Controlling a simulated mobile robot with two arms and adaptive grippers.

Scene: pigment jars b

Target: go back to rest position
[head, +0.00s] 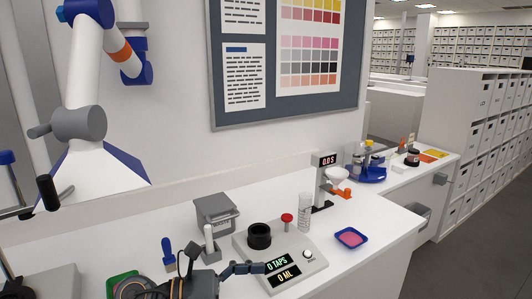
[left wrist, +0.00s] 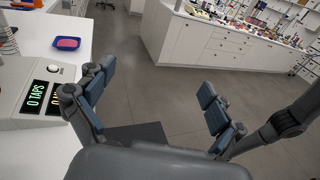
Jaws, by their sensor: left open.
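My left gripper (left wrist: 153,92) is open and empty in the left wrist view. Its two blue-padded fingers are spread wide over the grey floor, beside the white counter. In the head view my left gripper (head: 225,280) shows at the bottom edge. One finger reaches right across the front of the tapping machine (head: 310,262); I cannot tell if it touches. The rest of the gripper is partly cut off by the frame. My right gripper is in neither view.
The machine's displays read 0 TAPS and 0 ML, and a black cup (head: 259,236) sits on it. A blue tray with pink powder (head: 351,238), a clear cylinder (head: 304,215) and a grey box (head: 215,212) stand nearby. The floor (left wrist: 180,75) is clear.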

